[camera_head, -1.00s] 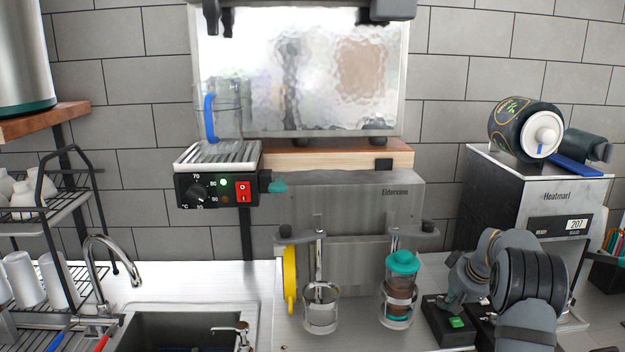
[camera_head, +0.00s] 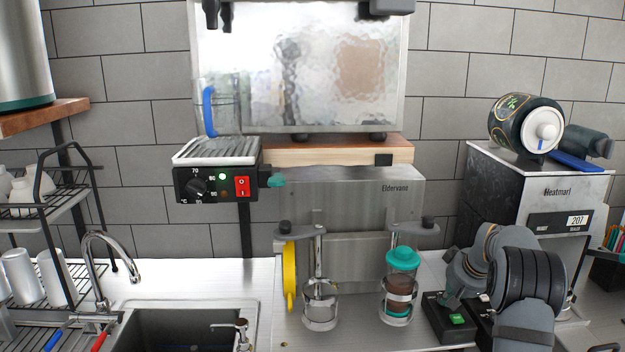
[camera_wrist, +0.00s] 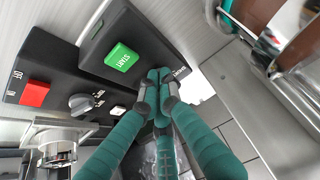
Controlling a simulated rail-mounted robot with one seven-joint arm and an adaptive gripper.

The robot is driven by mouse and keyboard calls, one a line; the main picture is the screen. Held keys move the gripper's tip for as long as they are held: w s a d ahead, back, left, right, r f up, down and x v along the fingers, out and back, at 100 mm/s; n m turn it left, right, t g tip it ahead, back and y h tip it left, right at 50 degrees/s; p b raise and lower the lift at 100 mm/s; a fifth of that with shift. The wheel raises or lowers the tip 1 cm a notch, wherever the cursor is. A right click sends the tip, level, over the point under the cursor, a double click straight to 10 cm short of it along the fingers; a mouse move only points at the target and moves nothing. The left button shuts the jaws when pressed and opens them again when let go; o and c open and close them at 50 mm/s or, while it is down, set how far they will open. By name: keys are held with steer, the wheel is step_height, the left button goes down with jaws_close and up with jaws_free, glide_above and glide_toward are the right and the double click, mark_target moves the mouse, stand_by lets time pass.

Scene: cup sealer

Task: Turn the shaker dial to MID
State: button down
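In the wrist view, the grey shaker dial (camera_wrist: 82,104) sits on a black control panel between a red switch and a small white button. Small white labels stand beside it, too blurred to read which one it points at. My gripper (camera_wrist: 158,76) has teal fingers with their tips together, nothing visible between them. The fingertips are right of the dial, apart from it, near the corner of the black box with the green START button (camera_wrist: 121,57). In the head view, that green button (camera_head: 457,319) shows, but my arm hides the dial and fingertips.
A holder with a teal-lidded cup (camera_head: 402,259) stands left of my arm. An empty glass holder (camera_head: 320,306) is farther left. The Heatmarl machine (camera_head: 540,205) stands behind my arm at right, with a dark canister (camera_head: 511,125) on top. The sink (camera_head: 180,330) is at lower left.

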steer(key=shift+s+f+b, duration=0.1)
steer(key=shift+s+b, duration=0.05)
steer(key=shift+b, duration=0.15)
steer(key=shift+s+a, duration=0.1)
steer(key=shift+s, duration=0.1)
step_height(320, 180, up, 6)
steer(key=p, duration=0.4)
steer(key=d+f, duration=0.1)
steer(key=f, duration=0.1)
steer(key=d+f, duration=0.1)
steer(key=f, duration=0.1)
steer(key=d+f+p, duration=0.1)
steer(key=f, duration=0.1)
stand_by(0.8)
